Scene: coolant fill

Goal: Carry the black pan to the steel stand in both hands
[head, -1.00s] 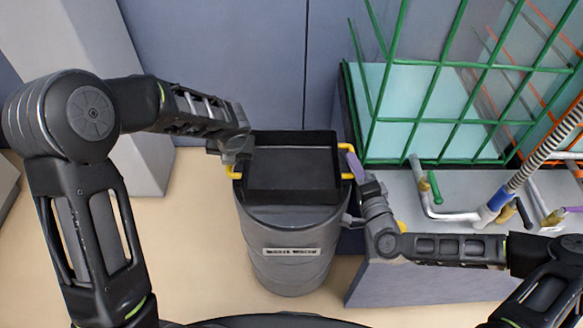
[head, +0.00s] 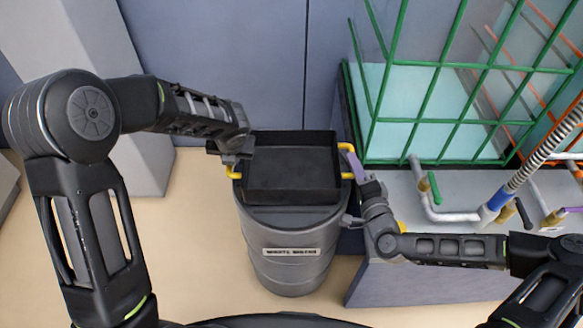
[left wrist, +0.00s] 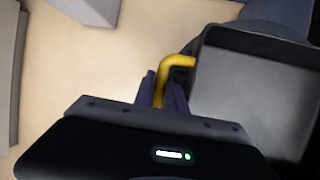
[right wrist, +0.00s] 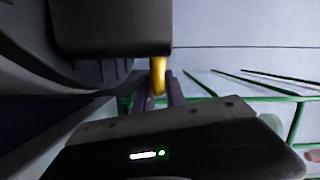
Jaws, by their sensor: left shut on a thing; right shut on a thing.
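The black pan (head: 292,168) is a shallow open box with a yellow handle at each side. It is over the top of the grey drum (head: 295,245); I cannot tell if it touches the rim. My left gripper (head: 232,165) is shut on its left handle, which also shows between the fingers in the left wrist view (left wrist: 174,64). My right gripper (head: 355,168) is shut on its right handle, seen in the right wrist view (right wrist: 158,72). The pan's inside looks dark and empty in the head view. I cannot make out a steel stand.
A green-framed tank (head: 430,110) with pale liquid stands at the right, by a grey bench (head: 400,285) with pipes and a ribbed hose (head: 530,165). A grey cabinet wall (head: 220,60) is behind the drum. Tan floor (head: 200,260) is clear left of the drum.

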